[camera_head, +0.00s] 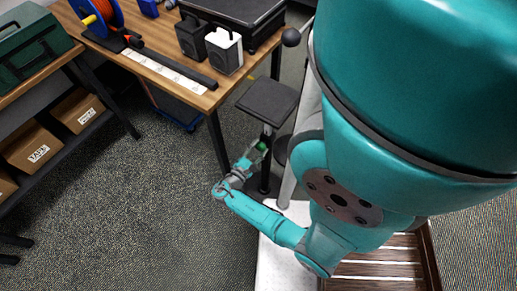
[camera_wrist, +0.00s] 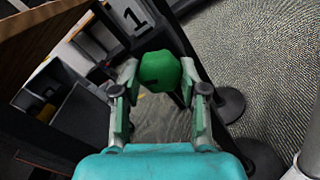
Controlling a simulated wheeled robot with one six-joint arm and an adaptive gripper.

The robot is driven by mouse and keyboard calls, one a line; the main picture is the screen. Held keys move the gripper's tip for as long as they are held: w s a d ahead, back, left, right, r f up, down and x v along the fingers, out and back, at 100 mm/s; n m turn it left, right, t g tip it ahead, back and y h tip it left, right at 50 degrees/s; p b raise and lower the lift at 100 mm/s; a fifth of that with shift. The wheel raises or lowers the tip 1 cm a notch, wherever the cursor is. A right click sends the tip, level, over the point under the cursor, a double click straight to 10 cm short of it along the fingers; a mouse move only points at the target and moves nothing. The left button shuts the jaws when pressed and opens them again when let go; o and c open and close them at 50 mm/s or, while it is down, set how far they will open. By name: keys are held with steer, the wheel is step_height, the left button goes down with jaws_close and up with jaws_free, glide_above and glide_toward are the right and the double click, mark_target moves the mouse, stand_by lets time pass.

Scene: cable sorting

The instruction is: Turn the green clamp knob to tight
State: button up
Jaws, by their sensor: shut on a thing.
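The green clamp knob (camera_wrist: 160,72) is a rounded green piece between the fingertips of my gripper (camera_wrist: 160,78) in the wrist view. The fingers touch it from left and right, and my gripper is shut on it. In the head view, the knob (camera_head: 262,146) is a small green spot at the end of my gripper (camera_head: 257,152). It sits beside the post below a small dark square platform (camera_head: 269,100). Any tightness mark on the clamp is too small or hidden to read.
A wooden table (camera_head: 150,62) with a cable reel (camera_head: 97,15), black and white boxes (camera_head: 223,50) and a black case stands behind the knob. Its leg (camera_head: 219,143) is close to my gripper. Cardboard boxes (camera_head: 32,147) are on a shelf at left. Carpet between is clear.

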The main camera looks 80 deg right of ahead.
steer(key=m, duration=1.3)
steer(key=shift+r, duration=0.1)
steer(key=shift+m, duration=0.4)
steer(key=o, duration=1.1)
steer(key=shift+v, duration=6)
